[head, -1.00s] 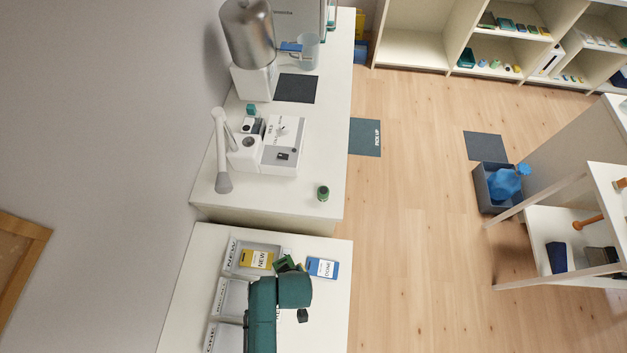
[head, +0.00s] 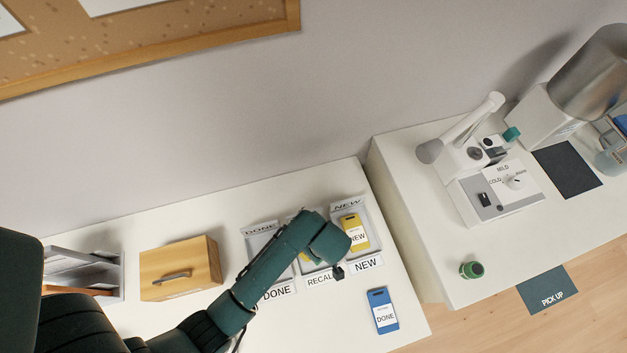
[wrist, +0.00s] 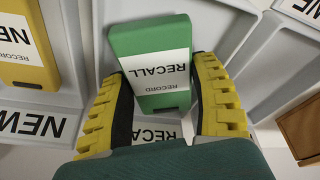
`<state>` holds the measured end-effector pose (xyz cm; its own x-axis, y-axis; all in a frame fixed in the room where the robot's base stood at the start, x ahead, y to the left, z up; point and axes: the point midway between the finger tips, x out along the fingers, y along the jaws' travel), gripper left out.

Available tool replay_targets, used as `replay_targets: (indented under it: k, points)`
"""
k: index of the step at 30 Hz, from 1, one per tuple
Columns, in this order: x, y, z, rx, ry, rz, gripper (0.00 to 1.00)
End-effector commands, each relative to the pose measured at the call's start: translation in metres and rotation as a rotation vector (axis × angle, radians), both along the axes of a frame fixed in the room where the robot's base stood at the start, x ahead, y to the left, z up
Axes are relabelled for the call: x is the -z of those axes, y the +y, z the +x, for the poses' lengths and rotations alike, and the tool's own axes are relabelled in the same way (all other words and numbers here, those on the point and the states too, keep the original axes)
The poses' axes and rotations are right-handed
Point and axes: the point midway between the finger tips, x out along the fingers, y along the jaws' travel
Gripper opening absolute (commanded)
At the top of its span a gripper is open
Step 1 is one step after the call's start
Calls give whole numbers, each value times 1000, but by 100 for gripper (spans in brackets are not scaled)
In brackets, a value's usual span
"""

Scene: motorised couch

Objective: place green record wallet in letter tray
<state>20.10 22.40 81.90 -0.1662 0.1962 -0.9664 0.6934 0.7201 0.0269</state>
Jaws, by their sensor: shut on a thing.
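The green record wallet (wrist: 150,45), with a white label reading RECALL, shows in the wrist view. My gripper (wrist: 160,78) is shut on it, with a yellow-and-black finger on each side of its lower end. The wallet is over or inside the grey middle letter tray (wrist: 235,30), whose front label reads RECALL (head: 321,280). I cannot tell whether the wallet touches the tray floor. In the head view my arm hides the wallet and most of this tray.
The NEW tray (head: 373,214) holds a yellow wallet (head: 353,232). The DONE tray (head: 262,229) is on the other side. A blue DONE wallet (head: 382,310) lies on the table in front. A wooden drawer box (head: 181,268) and a grey rack (head: 82,268) stand left.

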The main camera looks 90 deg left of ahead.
Motion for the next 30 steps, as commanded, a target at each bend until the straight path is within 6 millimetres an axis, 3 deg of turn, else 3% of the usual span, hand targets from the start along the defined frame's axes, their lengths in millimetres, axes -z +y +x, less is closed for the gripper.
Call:
replay_targets:
  k: [2,11,12,13,23,30]
  points:
    - [10,0,0,0,-1,1,23]
    - [12,0,0,1,-1,1,23]
    - [12,0,0,1,0,1,67]
    - [12,0,0,1,-1,1,73]
    - [7,0,1,2,-2,2,74]
    - [-42,-9,10,4,-3,4,74]
